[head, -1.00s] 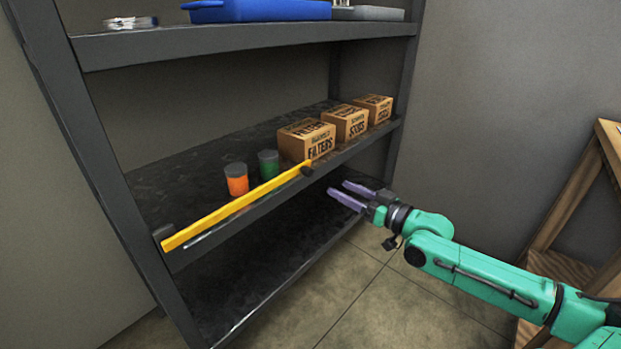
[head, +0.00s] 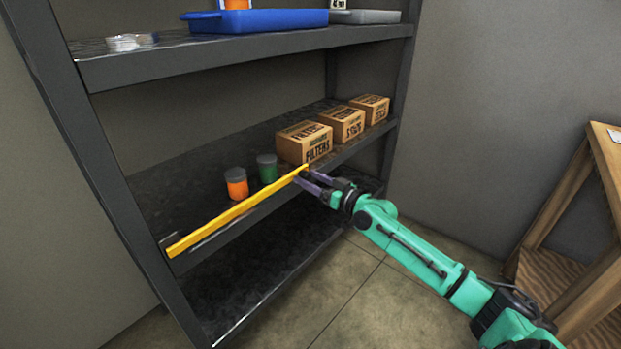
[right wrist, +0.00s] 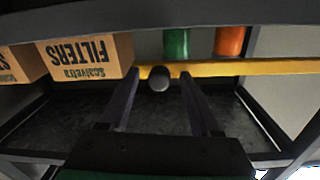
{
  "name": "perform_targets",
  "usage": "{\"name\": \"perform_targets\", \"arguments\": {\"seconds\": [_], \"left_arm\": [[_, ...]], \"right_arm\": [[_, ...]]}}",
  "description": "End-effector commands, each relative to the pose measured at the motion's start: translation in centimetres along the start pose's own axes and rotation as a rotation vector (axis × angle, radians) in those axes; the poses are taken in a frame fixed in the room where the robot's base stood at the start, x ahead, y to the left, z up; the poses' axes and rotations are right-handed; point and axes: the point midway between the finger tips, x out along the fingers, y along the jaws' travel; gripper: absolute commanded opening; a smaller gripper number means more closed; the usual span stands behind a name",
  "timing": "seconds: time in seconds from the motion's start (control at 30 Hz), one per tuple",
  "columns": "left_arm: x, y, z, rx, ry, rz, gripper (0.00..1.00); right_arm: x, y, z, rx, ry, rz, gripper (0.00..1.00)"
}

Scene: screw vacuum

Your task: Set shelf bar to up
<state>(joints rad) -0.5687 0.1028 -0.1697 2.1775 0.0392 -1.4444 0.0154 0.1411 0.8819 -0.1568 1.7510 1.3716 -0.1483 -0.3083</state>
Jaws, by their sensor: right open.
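The yellow shelf bar (head: 235,212) runs along the front edge of the middle shelf, from the left post to just below the nearest filter box. It also shows in the right wrist view (right wrist: 260,68), with a dark round knob (right wrist: 159,79) at its end. My right gripper (head: 302,176) is open at that right end of the bar. In the right wrist view, its two purple fingers (right wrist: 159,88) stand on either side of the knob; I cannot tell whether they touch it. My left gripper is not in view.
Cardboard boxes (head: 304,142), an orange jar (head: 237,184) and a green jar (head: 267,168) stand on the middle shelf (head: 170,170) behind the bar. A blue tray (head: 258,20) is on the upper shelf. A wooden stand (head: 560,200) is at the right.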

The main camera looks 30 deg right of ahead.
Motion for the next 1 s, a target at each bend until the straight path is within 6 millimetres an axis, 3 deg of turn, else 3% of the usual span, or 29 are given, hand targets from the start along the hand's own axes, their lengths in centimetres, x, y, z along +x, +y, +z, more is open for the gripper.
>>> {"name": "perform_targets", "arguments": {"seconds": [0.17, 0.2, 0.37, 1.0], "left_arm": [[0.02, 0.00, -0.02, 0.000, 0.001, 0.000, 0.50], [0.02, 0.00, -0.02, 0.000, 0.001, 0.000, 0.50], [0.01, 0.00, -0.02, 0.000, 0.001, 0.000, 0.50], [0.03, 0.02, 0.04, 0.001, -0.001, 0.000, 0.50]], "right_arm": [[0.03, 0.01, 0.04, 0.000, -0.001, 0.000, 0.64], [0.03, 0.02, 0.04, 0.000, -0.001, 0.000, 0.60], [0.01, 0.02, 0.02, 0.000, 0.000, 0.000, 0.00], [-0.01, 0.05, 0.00, -0.001, 0.000, 0.001, 0.00]]}}
